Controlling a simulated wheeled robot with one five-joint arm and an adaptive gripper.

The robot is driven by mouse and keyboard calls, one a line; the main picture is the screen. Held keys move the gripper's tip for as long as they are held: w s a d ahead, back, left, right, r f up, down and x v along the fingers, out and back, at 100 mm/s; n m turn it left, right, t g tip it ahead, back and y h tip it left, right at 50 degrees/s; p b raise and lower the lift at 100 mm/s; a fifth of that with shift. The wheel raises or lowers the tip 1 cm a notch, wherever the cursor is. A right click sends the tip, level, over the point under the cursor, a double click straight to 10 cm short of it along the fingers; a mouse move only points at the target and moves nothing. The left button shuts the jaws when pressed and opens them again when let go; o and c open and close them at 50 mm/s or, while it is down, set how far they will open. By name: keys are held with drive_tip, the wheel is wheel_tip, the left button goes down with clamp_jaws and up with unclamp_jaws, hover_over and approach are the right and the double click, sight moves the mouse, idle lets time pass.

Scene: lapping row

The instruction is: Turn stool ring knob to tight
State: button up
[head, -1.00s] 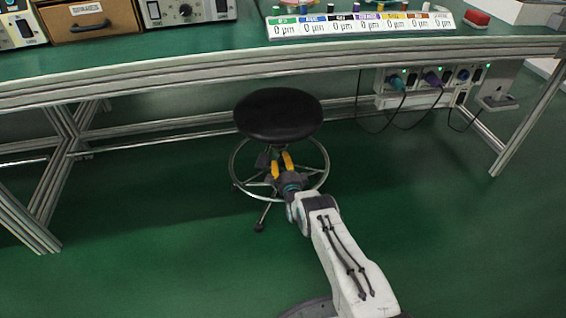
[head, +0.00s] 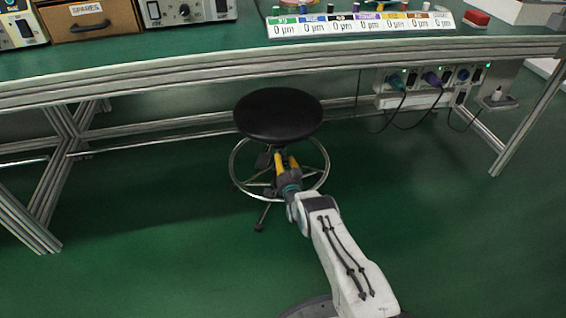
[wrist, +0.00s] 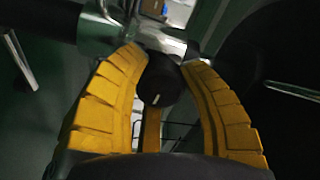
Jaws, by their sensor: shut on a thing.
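The stool has a round black seat (head: 278,115) and a chrome foot ring (head: 239,184) below it, under the front of the bench. My gripper (head: 284,158) reaches in under the seat from the front. In the wrist view my yellow fingers (wrist: 163,72) are shut on a round black knob (wrist: 161,86) with a short white mark on its face. The mark leans slightly from upright. The knob is hidden behind my gripper in the head view. I see no label for tight.
The bench edge (head: 200,76) runs above and behind the stool. A power strip with plugs and hanging cables (head: 430,88) is under the bench at right. The bench leg frame (head: 62,165) stands at left. Green floor around the stool is clear.

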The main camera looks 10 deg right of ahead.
drive_tip(key=shift+w+a+r+n, duration=0.1)
drive_tip(key=shift+a+r+n, duration=0.15)
drive_tip(key=shift+n, duration=0.65)
drive_tip(key=o, duration=0.9)
drive_tip(key=shift+o, duration=1.4)
drive_tip(key=shift+d+f, duration=0.1)
drive_tip(key=shift+f, duration=0.1)
drive_tip(key=shift+s, duration=0.3)
drive_tip(key=shift+s, duration=5.75)
